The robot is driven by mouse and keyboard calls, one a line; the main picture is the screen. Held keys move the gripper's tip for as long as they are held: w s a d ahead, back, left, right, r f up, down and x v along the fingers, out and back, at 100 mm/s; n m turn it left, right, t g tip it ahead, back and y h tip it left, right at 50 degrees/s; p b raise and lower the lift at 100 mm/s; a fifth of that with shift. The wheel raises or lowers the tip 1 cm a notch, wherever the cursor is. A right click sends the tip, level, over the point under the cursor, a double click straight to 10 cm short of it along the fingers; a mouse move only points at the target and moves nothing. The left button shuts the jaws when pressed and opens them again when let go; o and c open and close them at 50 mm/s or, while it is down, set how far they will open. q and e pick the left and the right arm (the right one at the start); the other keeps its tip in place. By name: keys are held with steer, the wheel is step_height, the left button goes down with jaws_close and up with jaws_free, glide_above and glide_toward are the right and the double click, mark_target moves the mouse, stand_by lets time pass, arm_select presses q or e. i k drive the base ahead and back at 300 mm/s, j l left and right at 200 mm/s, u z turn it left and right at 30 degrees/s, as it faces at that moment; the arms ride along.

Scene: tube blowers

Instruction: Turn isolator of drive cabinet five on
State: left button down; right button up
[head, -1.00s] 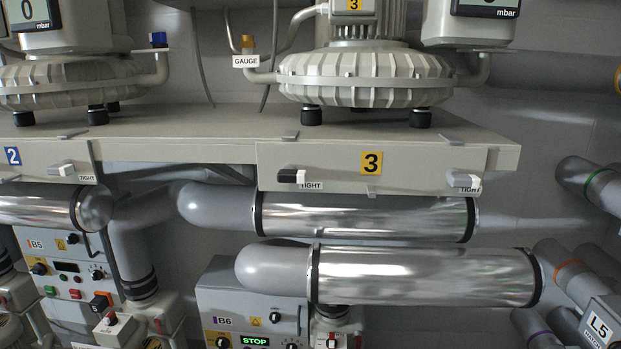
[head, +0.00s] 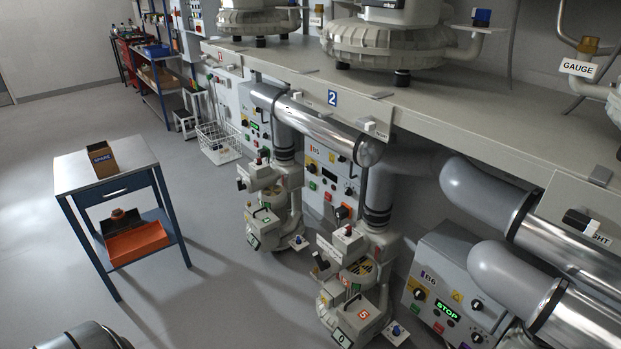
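Drive cabinet B5 (head: 300,196) is a light grey box under the bench, near the middle of the head view. The display looks unlit. Pipework partly covers the cabinet's right side. Neither gripper is in view.
A blower unit labelled 5 (head: 362,313) stands in front and to the right. Cabinet B6 (head: 440,250), its display reading STOP, is at the right. A blue-legged table (head: 110,178) stands at the left. Open floor lies between the table and the blowers.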

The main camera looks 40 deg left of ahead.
mark_target(312, 168)
steer(key=u, duration=1.05)
steer(key=i+j+z, duration=0.1)
steer(key=i+j, duration=0.05)
steer(key=i, duration=0.05)
